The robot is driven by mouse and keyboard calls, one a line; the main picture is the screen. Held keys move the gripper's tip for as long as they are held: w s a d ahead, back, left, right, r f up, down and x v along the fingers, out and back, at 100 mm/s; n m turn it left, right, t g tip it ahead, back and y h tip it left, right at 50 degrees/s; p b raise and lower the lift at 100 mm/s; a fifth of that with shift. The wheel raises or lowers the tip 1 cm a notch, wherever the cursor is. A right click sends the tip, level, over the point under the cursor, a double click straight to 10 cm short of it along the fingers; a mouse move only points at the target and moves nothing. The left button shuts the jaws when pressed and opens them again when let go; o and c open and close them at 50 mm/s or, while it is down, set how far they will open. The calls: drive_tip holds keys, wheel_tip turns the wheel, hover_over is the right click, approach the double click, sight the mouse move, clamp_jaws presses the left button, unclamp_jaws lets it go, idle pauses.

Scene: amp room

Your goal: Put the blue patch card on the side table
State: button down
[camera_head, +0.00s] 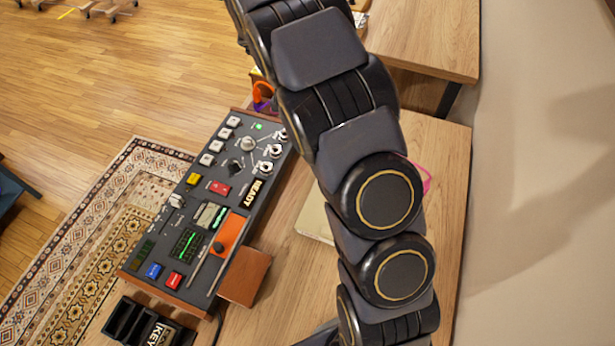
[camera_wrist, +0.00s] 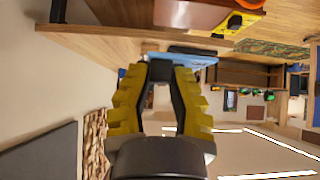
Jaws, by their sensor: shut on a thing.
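My gripper (camera_wrist: 172,64) shows in the wrist view, its two yellow-padded fingers closed at the tips on a thin light-blue card, the blue patch card (camera_wrist: 194,59). The card sticks out to the right of the fingertips, and part of it is hidden by them. It is held close to the edge of a wooden surface (camera_wrist: 90,42). In the head view the gripper and card are hidden or out of frame; only my arm shows. A separate wooden tabletop (camera_head: 425,35) stands at the upper right; I cannot tell whether it is the side table.
A control console (camera_head: 215,195) with buttons and knobs stands on the wooden desk (camera_head: 440,240). A beige flat object (camera_head: 313,224) and a pink item (camera_head: 427,179) lie partly behind my arm. A black holder (camera_head: 130,322) is at the lower left. A wall borders the right.

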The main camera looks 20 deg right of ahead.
drive_tip(key=s+d+f+n+t+y, duration=0.15)
drive_tip(key=s+d+f, duration=0.25)
drive_tip(key=s+d, duration=0.4)
drive_tip(key=s+d+f+n+y, duration=0.1)
drive_tip(key=s+d+f+n, duration=0.1)
drive_tip(key=s+d+f, duration=0.4)
drive_tip(key=s+d+r, duration=0.1)
drive_tip(key=s+d, duration=0.2)
drive_tip(key=s, duration=0.5)
drive_tip(key=s+d+r, duration=0.1)
drive_tip(key=s+d, duration=0.2)
drive_tip(key=s, duration=0.4)
hover_over(432, 146)
drive_tip(key=s+a, duration=0.2)
drive_tip(key=s, duration=0.1)
drive_tip(key=shift+n+t, duration=0.25)
drive_tip(key=shift+n, duration=0.2)
wheel_tip(432, 146, down, 8)
drive_tip(key=shift+d+f, duration=0.1)
drive_tip(key=shift+f, duration=0.15)
drive_tip(key=shift+w+d+f, duration=0.25)
drive_tip(key=shift+d+f, duration=0.1)
drive_tip(key=shift+f, duration=1.75)
drive_tip(key=shift+f, duration=0.1)
